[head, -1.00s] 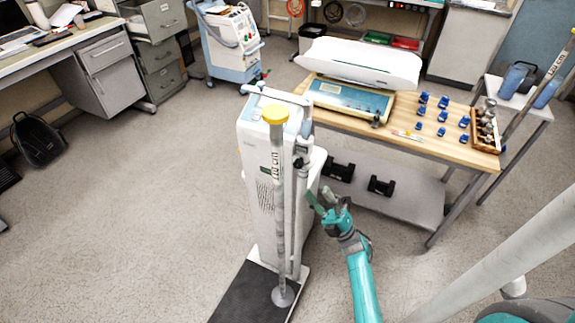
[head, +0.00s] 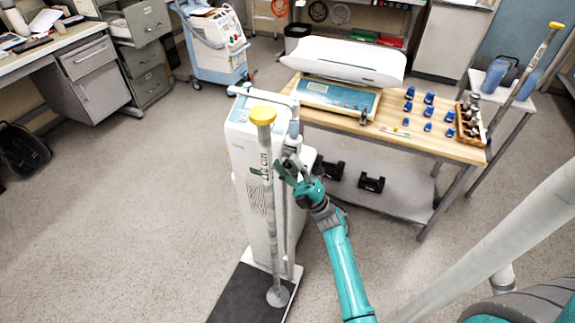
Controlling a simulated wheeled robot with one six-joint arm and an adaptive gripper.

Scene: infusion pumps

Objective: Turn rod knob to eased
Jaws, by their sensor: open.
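A white column scale (head: 240,170) stands on a dark platform (head: 245,297). A grey rod (head: 268,200) with a yellow cap (head: 263,115) and a cm label stands in front of it on a round foot. A second, thinner upright rod (head: 294,125) runs along the column's right side under a horizontal bar. My gripper (head: 286,167) is open at this second rod, about halfway up, its fingers overlapping it in the picture. The small dark rod knob is mostly hidden behind the fingers. I cannot tell whether they touch it or how it is turned.
A wooden-topped table (head: 380,130) holds a baby scale (head: 345,62), several blue weights and a wooden weight rack (head: 470,127). Two black blocks sit on its lower shelf. Another rod leans at the far right. The floor left of the scale is clear.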

